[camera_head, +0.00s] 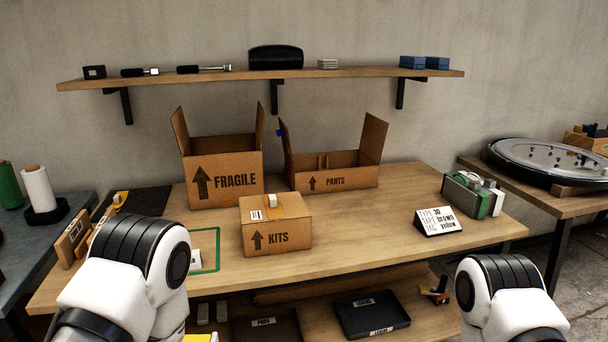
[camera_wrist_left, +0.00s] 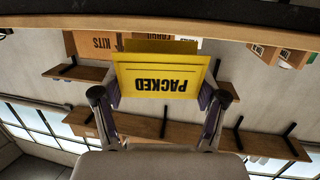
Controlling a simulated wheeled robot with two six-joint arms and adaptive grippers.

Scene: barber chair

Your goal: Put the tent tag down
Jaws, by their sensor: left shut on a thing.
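The tent tag (camera_wrist_left: 160,82) is a folded yellow card reading PACKED, upside down in the left wrist view. My left gripper (camera_wrist_left: 160,98) is shut on it, with one dark finger at each side edge. In the head view my left arm hides most of this gripper; a bit of yellow (camera_head: 200,338), likely the tag, shows at the bottom edge, below the tabletop's front edge. The closed KITS box (camera_head: 275,228) stands on the workbench (camera_head: 350,245) with brown tape on top. My right gripper is out of view; only its arm shows at the lower right.
Open FRAGILE (camera_head: 225,180) and PARTS (camera_head: 340,178) boxes stand behind. A card (camera_head: 437,221) reads type 30, brown tape, yellow tag. A tape dispenser (camera_head: 470,195) is at the right. A green outline (camera_head: 217,250) lies left of KITS. Bench space right of KITS is clear.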

